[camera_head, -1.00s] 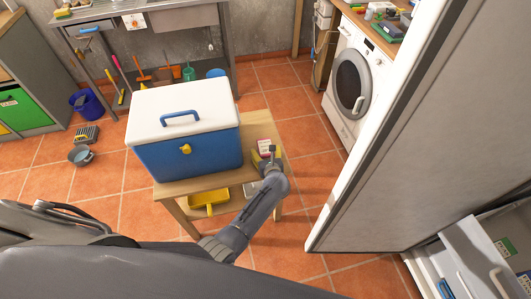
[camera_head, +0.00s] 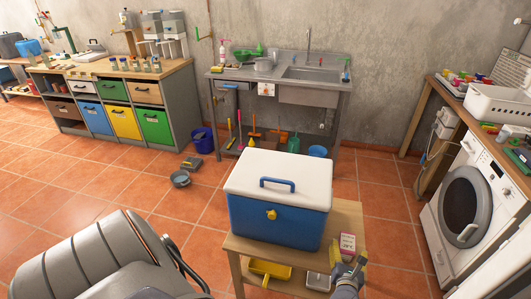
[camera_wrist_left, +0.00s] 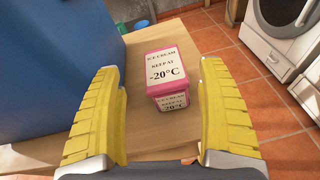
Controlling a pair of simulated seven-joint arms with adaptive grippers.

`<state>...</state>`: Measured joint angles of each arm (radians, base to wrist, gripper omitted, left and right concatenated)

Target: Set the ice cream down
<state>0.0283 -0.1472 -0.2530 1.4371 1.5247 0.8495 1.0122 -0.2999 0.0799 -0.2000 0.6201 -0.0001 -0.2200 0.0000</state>
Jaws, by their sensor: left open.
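The ice cream (camera_head: 347,243) is a pink tub with a white label, upright on the right end of the small wooden table (camera_head: 350,217), beside the blue cooler. In the left wrist view the ice cream (camera_wrist_left: 172,97) reads "-20°C" and rests on the tabletop. My left gripper (camera_head: 349,262) is open at the tub's near side. In the left wrist view its yellow fingers (camera_wrist_left: 158,72) stand to either side of the tub, with gaps on both sides. The cooler (camera_head: 276,215) has its white lid shut. My right gripper does not show.
A washing machine (camera_head: 468,215) stands to the right, a sink bench (camera_head: 277,72) behind. Tiled floor is open between table and washer.

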